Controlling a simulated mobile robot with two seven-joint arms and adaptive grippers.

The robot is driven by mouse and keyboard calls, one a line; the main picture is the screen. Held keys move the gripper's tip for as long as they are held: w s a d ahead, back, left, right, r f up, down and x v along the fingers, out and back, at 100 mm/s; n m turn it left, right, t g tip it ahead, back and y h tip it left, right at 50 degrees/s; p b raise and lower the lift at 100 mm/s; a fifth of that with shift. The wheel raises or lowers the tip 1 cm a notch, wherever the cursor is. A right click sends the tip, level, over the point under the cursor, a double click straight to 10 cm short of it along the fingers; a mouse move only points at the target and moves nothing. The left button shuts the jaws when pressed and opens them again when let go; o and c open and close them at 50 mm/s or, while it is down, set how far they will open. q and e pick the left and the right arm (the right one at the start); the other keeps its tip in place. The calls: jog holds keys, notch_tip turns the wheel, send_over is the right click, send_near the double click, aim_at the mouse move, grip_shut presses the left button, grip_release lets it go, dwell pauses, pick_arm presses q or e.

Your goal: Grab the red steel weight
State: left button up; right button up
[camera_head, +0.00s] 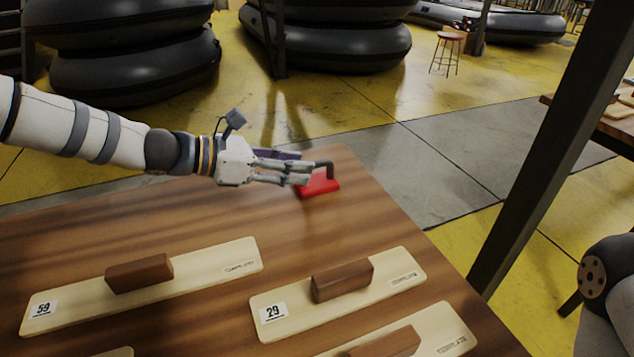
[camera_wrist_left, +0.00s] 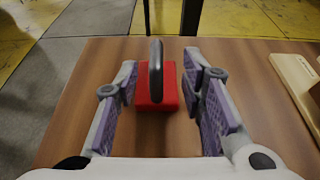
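The red steel weight (camera_head: 322,187) is a red block with a dark handle (camera_head: 325,166), standing on the wooden table near its far right corner. In the left wrist view the red weight (camera_wrist_left: 170,92) lies between the two fingers, with its dark handle rising in front of it. My left gripper (camera_head: 303,168) is open, its fingers reaching to the weight from the left. In the left wrist view the gripper (camera_wrist_left: 166,95) has purple pads spread on both sides, with gaps to the weight. My right gripper is not in view.
Pale template boards with brown handles, marked 59 (camera_head: 200,278) and 29 (camera_head: 390,287), lie on the near table (camera_head: 190,225). A dark post (camera_head: 545,150) stands right of the table. Black inflatable boats (camera_head: 130,60) and a stool (camera_head: 448,38) are behind.

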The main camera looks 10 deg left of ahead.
aim_at(316, 163)
pick_arm(q)
jog(key=x, duration=0.5)
jog(key=shift+w, duration=0.25)
jog(key=shift+r, duration=0.1)
grip_shut()
jog(key=shift+r, duration=0.1)
